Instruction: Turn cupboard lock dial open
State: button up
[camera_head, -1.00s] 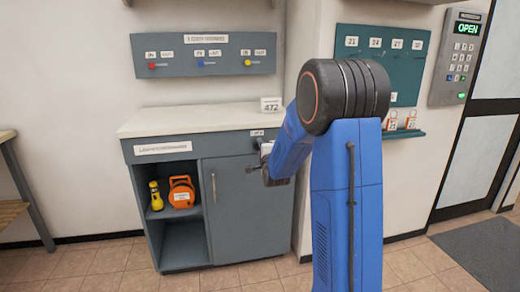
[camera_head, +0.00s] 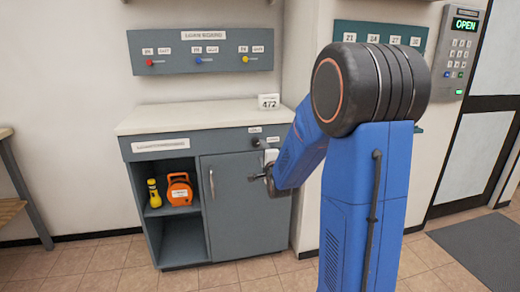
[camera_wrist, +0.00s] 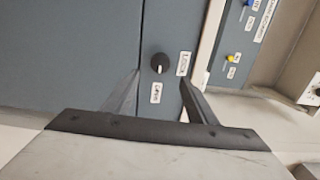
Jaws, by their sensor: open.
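The cupboard lock dial (camera_head: 255,142) is a small black knob on the grey strip above the cupboard door. In the wrist view the dial (camera_wrist: 159,63) shows a white pointer mark directed toward the lower label (camera_wrist: 156,92). A second label (camera_wrist: 183,62) sits to its right; the small print is hard to read for certain. My gripper (camera_wrist: 160,76) is open and empty, its two fingers on either side of the dial in the picture, apart from it. In the head view my gripper (camera_head: 258,177) is in front of the door, below the dial.
The cupboard door (camera_head: 235,215) with its upright handle (camera_head: 211,183) is shut. An open shelf beside it holds a yellow torch (camera_head: 154,193) and an orange reel (camera_head: 179,189). A button panel (camera_head: 200,52) hangs above.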

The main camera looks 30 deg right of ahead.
jog(key=v, duration=0.8)
jog(key=shift+s, duration=0.35)
jog(key=shift+a, duration=0.2)
jog(key=s+a+f+n+g+y, duration=0.25)
jog(key=s+a+n+g, duration=0.35)
jog(key=s+a+n, duration=0.55)
jog(key=s+a+n+g, duration=0.2)
jog(key=s+n, duration=0.1)
jog(key=s, duration=0.5)
jog(key=s+a+f+n+g+y, duration=0.1)
jog(key=s+a+n+g, duration=0.1)
jog(key=s, duration=0.6)
jog(key=s+a+f+n+g+y, duration=0.1)
jog(key=s+a+n+g, duration=0.1)
jog(key=s+n, duration=0.3)
jog(key=s, duration=0.3)
jog(key=shift+f+g, duration=0.15)
jog(key=shift+g, duration=0.15)
jog(key=shift+y, duration=0.25)
